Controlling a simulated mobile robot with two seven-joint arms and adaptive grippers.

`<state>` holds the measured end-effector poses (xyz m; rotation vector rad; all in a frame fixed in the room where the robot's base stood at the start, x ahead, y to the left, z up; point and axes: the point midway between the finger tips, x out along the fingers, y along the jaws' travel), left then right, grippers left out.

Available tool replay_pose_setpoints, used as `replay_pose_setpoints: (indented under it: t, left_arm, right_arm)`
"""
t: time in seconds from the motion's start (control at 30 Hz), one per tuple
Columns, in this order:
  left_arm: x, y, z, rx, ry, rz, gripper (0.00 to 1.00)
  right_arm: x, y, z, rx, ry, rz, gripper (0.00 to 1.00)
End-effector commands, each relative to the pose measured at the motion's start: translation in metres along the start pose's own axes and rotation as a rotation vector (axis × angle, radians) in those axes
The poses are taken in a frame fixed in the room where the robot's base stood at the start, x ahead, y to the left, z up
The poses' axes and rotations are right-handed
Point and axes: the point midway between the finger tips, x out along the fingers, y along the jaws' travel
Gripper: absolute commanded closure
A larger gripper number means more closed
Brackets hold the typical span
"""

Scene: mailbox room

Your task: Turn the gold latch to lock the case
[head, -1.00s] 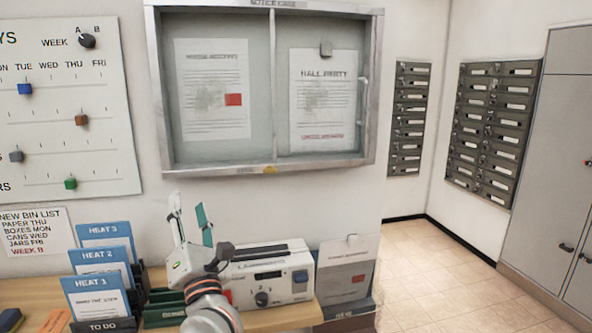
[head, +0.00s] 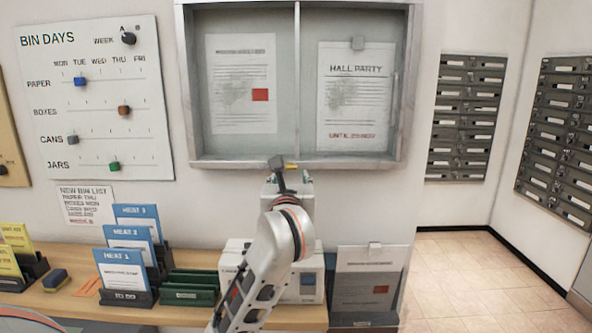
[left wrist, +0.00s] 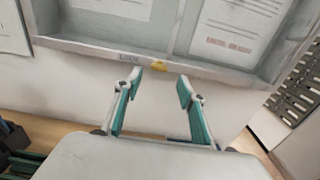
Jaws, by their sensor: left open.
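The grey-framed notice case (head: 187,90) hangs on the wall with its glass front closed over two pinned papers. The small gold latch (head: 291,166) sits on the middle of its bottom rail. My left gripper (head: 288,178) is just below the latch in the head view and partly covers that area. In the left wrist view the open, empty left gripper (left wrist: 160,88) points at the case's lower rail. The gold latch (left wrist: 158,66) shows beyond the fingertips, roughly centred between them and apart from them. Its exact turn is too small to tell. My right gripper is out of view.
Below is a wooden shelf (head: 70,303) with blue HEAT cards (head: 124,272), green folders (head: 190,290), a white machine (head: 305,285) behind my arm and a leaflet holder (head: 365,290). The bin-days board (head: 95,100) is at left. Grey mailboxes (head: 465,115) are at right.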

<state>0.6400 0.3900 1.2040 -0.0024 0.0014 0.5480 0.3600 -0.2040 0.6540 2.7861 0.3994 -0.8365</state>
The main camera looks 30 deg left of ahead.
Motion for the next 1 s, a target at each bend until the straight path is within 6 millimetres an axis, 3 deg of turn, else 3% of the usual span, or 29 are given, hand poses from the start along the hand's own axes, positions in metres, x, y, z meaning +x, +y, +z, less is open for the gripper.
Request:
replay_pose_setpoints:
  t: [0.2, 0.4, 0.77, 0.93, 1.0]
  left_arm:
    - [0.035, 0.001, 0.001, 0.003, -0.002, 0.003, 0.6]
    - [0.057, 0.001, 0.001, 0.003, -0.003, 0.003, 0.6]
    - [0.064, 0.001, 0.001, 0.002, -0.002, 0.002, 0.6]
    - [0.064, 0.001, 0.001, 0.002, -0.002, 0.002, 0.98]
    - [0.064, 0.001, 0.0, 0.002, -0.002, 0.002, 0.98]
  right_arm:
    - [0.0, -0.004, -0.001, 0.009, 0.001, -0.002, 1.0]
    - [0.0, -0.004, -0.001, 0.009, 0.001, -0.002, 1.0]
    - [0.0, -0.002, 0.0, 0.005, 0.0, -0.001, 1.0]
    - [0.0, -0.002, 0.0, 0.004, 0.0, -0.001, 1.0]
    - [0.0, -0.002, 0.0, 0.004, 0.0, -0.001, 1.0]
